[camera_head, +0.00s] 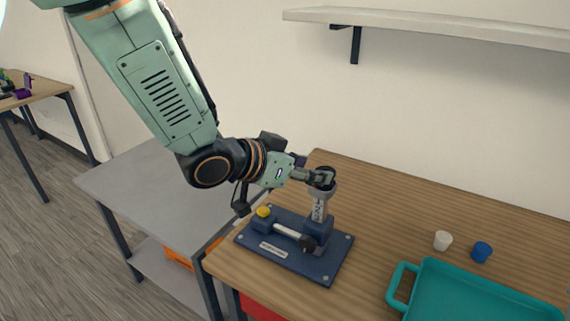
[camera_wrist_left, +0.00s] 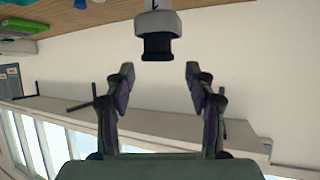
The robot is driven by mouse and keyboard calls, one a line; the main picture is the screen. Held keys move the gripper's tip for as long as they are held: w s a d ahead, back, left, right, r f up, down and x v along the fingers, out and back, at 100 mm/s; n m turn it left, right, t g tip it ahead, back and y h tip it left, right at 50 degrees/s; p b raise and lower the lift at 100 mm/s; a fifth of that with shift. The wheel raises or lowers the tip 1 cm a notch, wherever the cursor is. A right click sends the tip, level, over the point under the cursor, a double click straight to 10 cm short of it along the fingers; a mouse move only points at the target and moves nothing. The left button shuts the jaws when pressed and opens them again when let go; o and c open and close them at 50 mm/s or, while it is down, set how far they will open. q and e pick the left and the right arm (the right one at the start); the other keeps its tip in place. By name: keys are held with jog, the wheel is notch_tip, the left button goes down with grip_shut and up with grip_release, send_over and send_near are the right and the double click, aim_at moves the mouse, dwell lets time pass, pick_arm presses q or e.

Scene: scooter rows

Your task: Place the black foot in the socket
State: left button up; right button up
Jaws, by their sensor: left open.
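A dark blue fixture (camera_head: 297,262) stands on the wooden table, with an upright grey post (camera_head: 319,207) on it. A light grey collar that looks like the socket (camera_head: 321,192) tops the post, also in the left wrist view (camera_wrist_left: 157,23). The black foot (camera_wrist_left: 158,48) is in line with the collar and projects from it; how deep it sits I cannot tell. My left gripper (camera_head: 318,178) is at the post's top. In the left wrist view its fingers (camera_wrist_left: 159,75) are spread and empty, with the foot just beyond their tips, apart from them. My right gripper is out of view.
The fixture also carries a white bar with a black knob (camera_head: 308,244) and a yellow knob (camera_head: 263,211). A teal tray (camera_head: 402,283), a white cup (camera_head: 443,240) and a blue cup (camera_head: 481,251) stand to the right. A shelf (camera_head: 430,25) hangs above. Bare table lies behind.

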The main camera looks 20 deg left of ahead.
pick_arm(q)
jog(key=v, duration=0.8)
jog(key=shift+s+r, duration=0.25)
jog(key=shift+s, duration=0.05)
jog(key=shift+w+f, duration=0.15)
jog(key=s+a+f+n+g+y, duration=0.15)
jog(key=s+f, duration=0.35)
jog(key=f, duration=0.5)
jog(key=s+a+f+n+g+y, duration=0.1)
jog(key=s+f+n+g+y, duration=0.15)
jog(key=s+f, duration=0.45)
jog(key=s+a+f+n+g+y, duration=0.1)
jog(key=s+f+g, duration=0.2)
jog(key=f, duration=0.9)
jog(key=s+a+f+n+g, duration=0.1)
jog(key=s+f, duration=0.3)
jog(key=s, duration=0.3)
jog(key=s+a+f+g+y, duration=0.1)
jog(key=s+f+g, duration=0.1)
jog(key=s+f, duration=0.2)
jog(key=s, duration=0.3)
jog(key=shift+f+n+g+y, duration=0.2)
jog(key=shift+n+g+y, duration=0.1)
jog(key=shift+n, duration=0.1)
